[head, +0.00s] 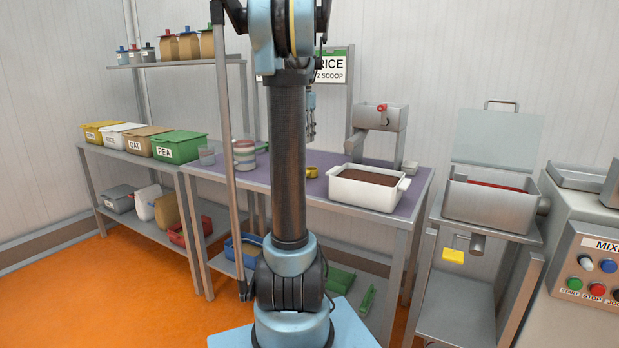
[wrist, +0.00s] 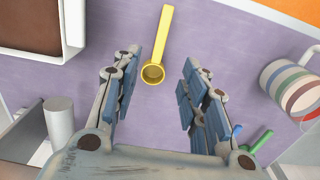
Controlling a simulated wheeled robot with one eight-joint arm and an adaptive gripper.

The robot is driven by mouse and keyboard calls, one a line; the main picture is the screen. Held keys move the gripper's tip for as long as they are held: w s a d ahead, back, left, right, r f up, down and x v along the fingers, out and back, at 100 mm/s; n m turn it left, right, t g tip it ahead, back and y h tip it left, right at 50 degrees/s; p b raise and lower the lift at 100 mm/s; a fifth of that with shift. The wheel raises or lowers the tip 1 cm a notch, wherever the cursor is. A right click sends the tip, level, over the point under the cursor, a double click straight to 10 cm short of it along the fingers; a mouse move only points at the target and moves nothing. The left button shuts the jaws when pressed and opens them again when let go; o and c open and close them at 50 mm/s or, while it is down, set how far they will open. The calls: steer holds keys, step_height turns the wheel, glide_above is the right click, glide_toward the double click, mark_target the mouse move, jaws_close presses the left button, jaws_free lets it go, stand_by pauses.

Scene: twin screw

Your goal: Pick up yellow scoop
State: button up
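The yellow scoop (wrist: 165,45) lies on the purple table top (wrist: 215,50) in the wrist view, its round cup toward my gripper and its handle pointing away. In the head view part of the scoop (head: 311,172) shows just right of my arm column. My gripper (wrist: 157,78) is open in the wrist view, with the scoop's cup lined up between its two fingers and nothing held. The fingers look apart from the scoop; the height gap cannot be told. In the head view my gripper (head: 310,125) is partly hidden behind my arm.
A white bin of brown material (head: 367,187) stands right of the scoop. A striped round container (head: 244,154) stands to its left; it also shows in the wrist view (wrist: 292,86). A green-handled tool (wrist: 260,142) lies near the container. A metal dispenser (head: 376,130) stands behind the bin.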

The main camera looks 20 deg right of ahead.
step_height(320, 180, down, 10)
steer(key=shift+f, duration=0.1)
steer(key=shift+w+f, duration=0.15)
steer(key=shift+f, duration=2.5)
steer(key=shift+c, duration=0.6)
jaws_close()
